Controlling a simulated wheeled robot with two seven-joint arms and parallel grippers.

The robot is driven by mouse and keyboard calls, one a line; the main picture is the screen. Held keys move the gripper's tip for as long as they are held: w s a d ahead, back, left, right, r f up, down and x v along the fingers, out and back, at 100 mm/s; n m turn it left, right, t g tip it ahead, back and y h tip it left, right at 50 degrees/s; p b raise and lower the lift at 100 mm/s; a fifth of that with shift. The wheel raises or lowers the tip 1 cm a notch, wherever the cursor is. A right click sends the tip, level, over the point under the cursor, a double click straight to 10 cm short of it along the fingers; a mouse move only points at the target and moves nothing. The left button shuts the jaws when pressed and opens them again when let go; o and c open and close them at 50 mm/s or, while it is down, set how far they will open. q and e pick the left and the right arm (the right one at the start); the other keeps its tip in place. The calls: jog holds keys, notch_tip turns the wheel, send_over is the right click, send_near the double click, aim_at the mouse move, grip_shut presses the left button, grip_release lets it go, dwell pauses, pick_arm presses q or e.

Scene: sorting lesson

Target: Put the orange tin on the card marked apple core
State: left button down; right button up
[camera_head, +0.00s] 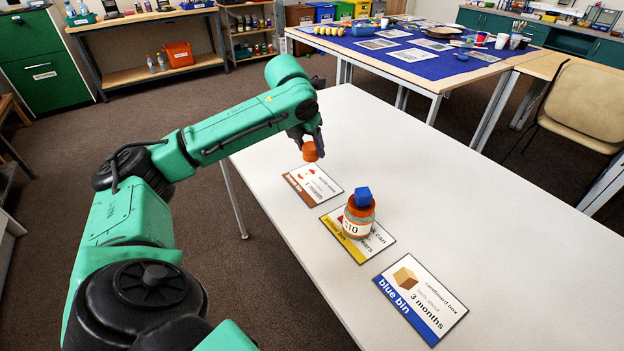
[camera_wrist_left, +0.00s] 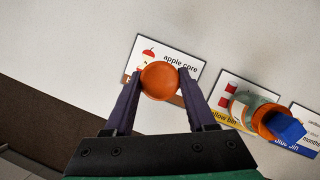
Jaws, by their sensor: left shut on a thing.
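My left gripper (camera_head: 309,140) is shut on the orange tin (camera_head: 310,152), a small round tin. It holds the tin in the air above the apple core card (camera_head: 312,186). In the left wrist view the tin (camera_wrist_left: 159,80) sits between the two fingertips (camera_wrist_left: 160,85) and covers part of the apple core card (camera_wrist_left: 183,55). The card lies flat on the white table, with a brown strip along one edge. My right gripper is not in view.
A jar (camera_head: 357,218) with a blue cube (camera_head: 363,196) on top stands on the yellow bin card (camera_head: 340,238). The cardboard box card (camera_head: 425,300) lies nearer. The white table (camera_head: 500,240) is clear to the right. A blue-topped table (camera_head: 440,70) stands behind.

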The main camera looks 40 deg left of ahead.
aim_at(314, 181)
pick_arm(q)
notch_tip(314, 181, down, 9)
jog(key=shift+r+b, duration=0.15)
jog(key=shift+b, duration=0.55)
jog(key=shift+w+f, duration=0.15)
jog(key=shift+f, duration=0.05)
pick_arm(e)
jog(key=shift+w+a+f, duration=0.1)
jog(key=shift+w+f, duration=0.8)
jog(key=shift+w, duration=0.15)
pick_arm(q)
jog(key=shift+c, duration=1.1)
grip_release()
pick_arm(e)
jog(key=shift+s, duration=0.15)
pick_arm(q)
jog(key=p+v, duration=0.2)
jog(key=v, duration=1)
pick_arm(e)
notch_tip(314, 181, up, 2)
pick_arm(q)
jog(key=shift+r, duration=0.15)
